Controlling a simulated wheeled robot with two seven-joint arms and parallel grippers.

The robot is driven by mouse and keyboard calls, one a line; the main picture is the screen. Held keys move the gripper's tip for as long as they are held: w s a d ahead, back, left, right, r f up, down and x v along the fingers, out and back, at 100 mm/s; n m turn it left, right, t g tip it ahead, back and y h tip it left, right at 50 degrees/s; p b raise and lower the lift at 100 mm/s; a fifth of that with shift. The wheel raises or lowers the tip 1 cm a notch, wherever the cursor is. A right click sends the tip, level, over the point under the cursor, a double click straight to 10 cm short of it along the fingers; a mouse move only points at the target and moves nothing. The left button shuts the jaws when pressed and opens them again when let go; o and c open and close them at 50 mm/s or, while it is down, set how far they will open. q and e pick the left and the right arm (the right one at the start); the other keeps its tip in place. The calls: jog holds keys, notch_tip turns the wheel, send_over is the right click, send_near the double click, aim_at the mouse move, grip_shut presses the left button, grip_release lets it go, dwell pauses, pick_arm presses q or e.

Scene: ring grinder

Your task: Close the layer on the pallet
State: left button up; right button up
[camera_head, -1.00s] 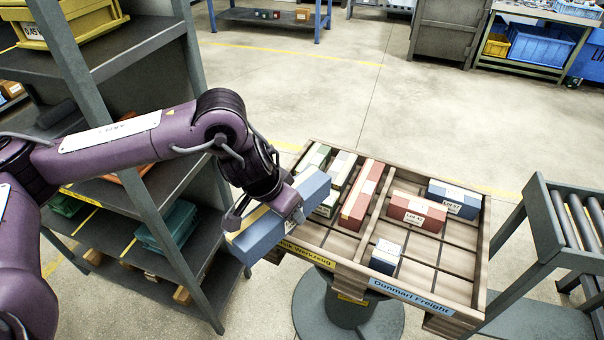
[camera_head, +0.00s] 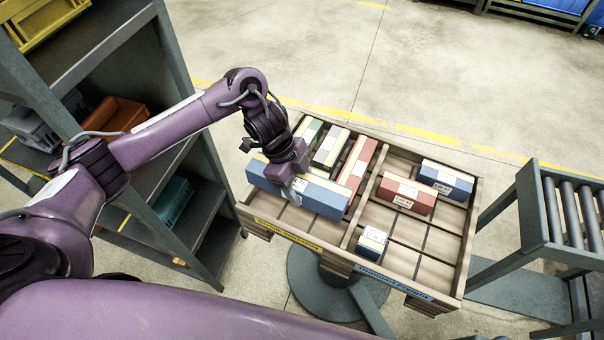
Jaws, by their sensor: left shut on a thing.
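The wooden pallet (camera_head: 312,240) stands on a grey pedestal and has a divider between a left and a right half. My left gripper (camera_head: 293,185) is shut on a long blue box (camera_head: 318,199) with a cream stripe, held over the front of the left half. Behind it in the left half are a green box (camera_head: 308,133), a pale-topped box (camera_head: 330,148) and a long red box (camera_head: 357,168), partly hidden by the blue box. In the right half are a red box (camera_head: 407,196), a blue box (camera_head: 447,178) and a small dark-blue box (camera_head: 371,242). My right gripper is out of view.
A grey shelf rack (camera_head: 185,120) with bins stands at the left, close to my arm. A roller conveyor (camera_head: 575,220) stands right of the pallet. Bare slats (camera_head: 415,255) show in the front of the right half.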

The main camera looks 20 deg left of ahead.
pick_arm(q)
jog(key=shift+f+b, duration=0.55)
notch_tip(320, 180, down, 10)
jog(key=b, duration=0.8)
jog(key=shift+r, duration=0.15)
jog(key=shift+f+b, duration=0.45)
jog(key=shift+f, duration=0.1)
jog(key=shift+p, duration=0.35)
jog(key=shift+f, duration=0.35)
